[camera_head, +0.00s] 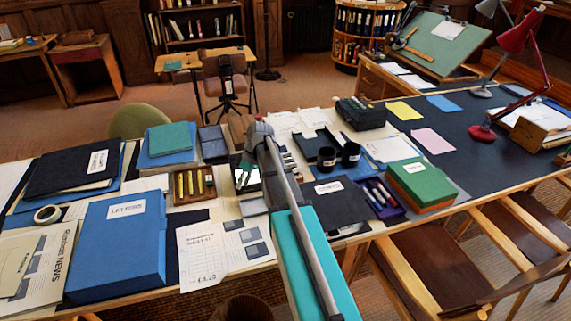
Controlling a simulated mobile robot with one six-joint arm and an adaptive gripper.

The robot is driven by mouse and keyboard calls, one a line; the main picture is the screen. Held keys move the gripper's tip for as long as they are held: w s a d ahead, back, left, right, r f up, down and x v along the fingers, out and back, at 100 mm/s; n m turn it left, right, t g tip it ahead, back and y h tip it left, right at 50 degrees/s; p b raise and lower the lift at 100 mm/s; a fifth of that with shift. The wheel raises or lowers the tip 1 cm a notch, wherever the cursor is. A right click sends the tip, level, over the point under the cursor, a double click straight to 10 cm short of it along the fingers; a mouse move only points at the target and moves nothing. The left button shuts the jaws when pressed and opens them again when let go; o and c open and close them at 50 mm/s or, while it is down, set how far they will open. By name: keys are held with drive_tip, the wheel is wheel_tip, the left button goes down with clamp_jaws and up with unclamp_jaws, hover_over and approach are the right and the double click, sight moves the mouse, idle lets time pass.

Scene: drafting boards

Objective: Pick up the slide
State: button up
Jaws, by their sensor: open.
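My arm reaches from the bottom middle over the long table, and its grey end hangs above the table's centre. A dark shape just below that end looks like my gripper (246,174); it is small and partly lost against the dark items around it. It is open, with nothing clearly held. I cannot pick out the slide with certainty. Small pale and dark flat items lie close around the gripper, too small to identify. My arm hides part of the table behind it.
Left of the gripper stand a wooden tray (194,199) of sticks and a blue box file (117,240). To the right are two black cups (327,160), a dark folder (338,203), a purple tray (382,207) and a green box (422,183). A red lamp (517,40) stands at right.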

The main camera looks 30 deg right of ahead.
drive_tip(key=w+d+n+t+y+b, duration=0.1)
drive_tip(key=w+d+n+y+b, duration=0.1)
drive_tip(key=d, duration=1)
drive_tip(key=w+d+f+n+t+y+b, duration=0.1)
drive_tip(key=w+d+n+b, duration=0.3)
drive_tip(key=d, duration=0.9)
drive_tip(key=w+d+n+t+y+b, duration=0.1)
drive_tip(key=w+d+n+y+b, duration=0.2)
drive_tip(key=d, duration=1)
drive_tip(key=w, duration=0.3)
drive_tip(key=shift+f+n+t+y, duration=0.3)
drive_tip(key=shift+f, duration=0.05)
drive_tip(key=b, duration=0.4)
approach(285, 154)
drive_tip(key=shift+f+x, duration=0.15)
drive_tip(key=shift+x, duration=1)
drive_tip(key=shift+f+x, duration=0.15)
drive_tip(key=shift+x, duration=0.95)
drive_tip(key=shift+w+d, duration=0.1)
drive_tip(key=shift+d, duration=0.05)
drive_tip(key=shift+b+x, duration=1.1)
drive_tip(key=shift+x, duration=1.15)
drive_tip(key=shift+w+a+f, duration=0.1)
drive_tip(key=shift+a+f, duration=0.15)
drive_tip(key=shift+a, duration=0.15)
